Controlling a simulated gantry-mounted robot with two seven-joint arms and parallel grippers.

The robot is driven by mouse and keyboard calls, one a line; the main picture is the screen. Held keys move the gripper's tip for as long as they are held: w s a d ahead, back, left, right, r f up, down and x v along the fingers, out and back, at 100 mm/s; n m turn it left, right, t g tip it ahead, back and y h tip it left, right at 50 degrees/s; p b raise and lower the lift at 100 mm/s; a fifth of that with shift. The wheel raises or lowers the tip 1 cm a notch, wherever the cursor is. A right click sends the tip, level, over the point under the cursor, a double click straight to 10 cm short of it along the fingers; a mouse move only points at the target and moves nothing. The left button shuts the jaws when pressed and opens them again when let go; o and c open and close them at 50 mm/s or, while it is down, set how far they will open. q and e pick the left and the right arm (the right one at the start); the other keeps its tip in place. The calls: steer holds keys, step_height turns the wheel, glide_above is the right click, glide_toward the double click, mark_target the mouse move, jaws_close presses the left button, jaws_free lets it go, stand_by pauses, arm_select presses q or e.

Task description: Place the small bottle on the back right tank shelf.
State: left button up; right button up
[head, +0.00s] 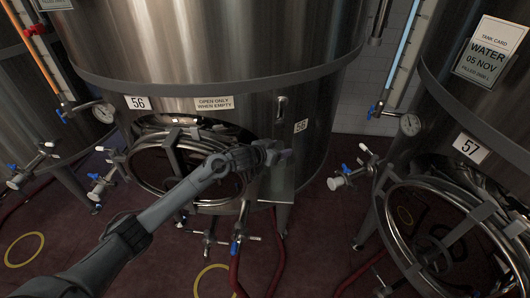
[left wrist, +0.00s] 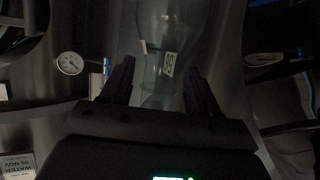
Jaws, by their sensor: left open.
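My left gripper (head: 278,156) is at the front of the steel tank marked 56 (head: 215,45), just above a small metal shelf (head: 281,183) on its right front side. In the left wrist view the gripper (left wrist: 158,84) has its two dark fingers apart. A clear, faintly greenish bottle (left wrist: 157,45) shows between and beyond the fingers. A small white number label shows at it; I cannot tell whether the label is on the bottle or seen through it. In the head view the bottle is hard to make out beside the gripper. My right gripper is not in view.
Tank 57 (head: 503,115) stands at the right with a round hatch and a water card (head: 490,48). Valves (head: 345,177), a gauge (head: 410,124) and red hoses are around the tanks. Dark red floor (head: 320,232) lies open between the tanks.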

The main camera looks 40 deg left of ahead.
arm_select(q)
steer(key=v, duration=1)
steer(key=s+d+f+g+y, duration=0.1)
steer(key=s+d+f+g, duration=0.2)
steer(key=s+d+f, duration=0.9)
steer(key=s+d+f+g, duration=0.1)
steer(key=s+d+g, duration=0.2)
steer(key=s, duration=0.7)
steer(key=s+d+f+m+g, duration=0.1)
steer(key=s+d+g, duration=0.3)
steer(key=s, duration=0.7)
steer(key=shift+s+d+f+m+h+p, duration=0.25)
steer(key=shift+d+h+p, duration=0.2)
steer(key=shift+d, duration=0.7)
steer(key=shift+w, duration=0.1)
step_height(320, 180, up, 24)
steer(key=p, duration=2.4)
